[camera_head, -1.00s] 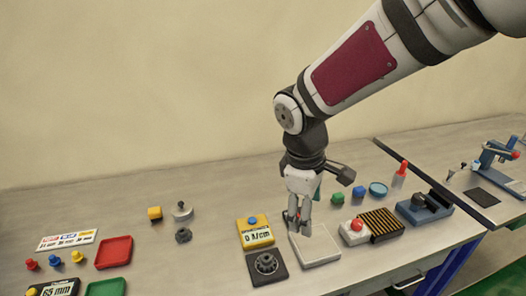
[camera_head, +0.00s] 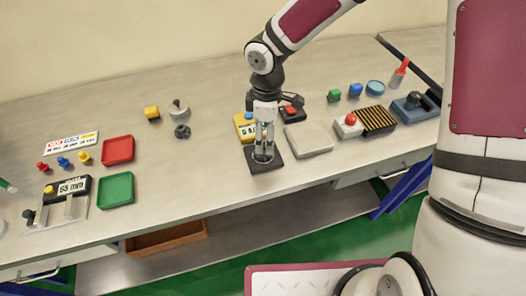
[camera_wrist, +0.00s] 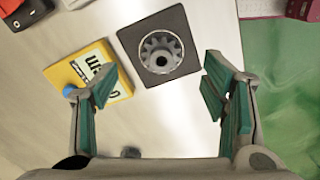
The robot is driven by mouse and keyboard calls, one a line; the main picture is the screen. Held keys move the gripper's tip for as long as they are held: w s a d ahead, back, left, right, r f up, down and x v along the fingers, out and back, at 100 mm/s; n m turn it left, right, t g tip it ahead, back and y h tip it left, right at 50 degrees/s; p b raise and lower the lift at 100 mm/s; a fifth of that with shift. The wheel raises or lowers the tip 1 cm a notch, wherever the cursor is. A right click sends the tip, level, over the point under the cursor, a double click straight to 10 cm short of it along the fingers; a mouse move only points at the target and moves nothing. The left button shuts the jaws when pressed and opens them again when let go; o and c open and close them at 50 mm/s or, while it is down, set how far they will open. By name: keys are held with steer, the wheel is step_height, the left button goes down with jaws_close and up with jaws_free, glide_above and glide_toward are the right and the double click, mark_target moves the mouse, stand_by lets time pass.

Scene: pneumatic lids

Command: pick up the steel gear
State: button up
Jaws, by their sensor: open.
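A steel gear (camera_wrist: 161,53) with a round central hole lies flat on a square dark pad (camera_wrist: 132,36), ahead of my fingertips in the wrist view. In the head view the pad (camera_head: 276,164) lies near the table's front edge, and my fingers partly hide the gear. My gripper (camera_wrist: 160,88) is open and empty, its green-padded fingers wide apart. In the head view my gripper (camera_head: 264,148) points down over the pad. Its exact height above the gear is hard to tell.
A yellow meter (camera_wrist: 92,72) sits close beside the pad, near my left finger in the wrist view. In the head view a pale tray (camera_head: 308,139) is right of the pad. A smaller dark gear-like part (camera_head: 182,131) lies further left. Table is clear between them.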

mark_target(262, 157)
steer(key=f, duration=0.3)
steer(key=f+p, duration=0.1)
steer(key=shift+s+a+f, duration=0.1)
steer(key=shift+a+f, duration=0.3)
steer(key=shift+f, duration=0.65)
steer(key=shift+c, duration=0.4)
steer(key=c, duration=1.4)
steer(key=shift+c, duration=0.4)
steer(key=shift+r, duration=0.15)
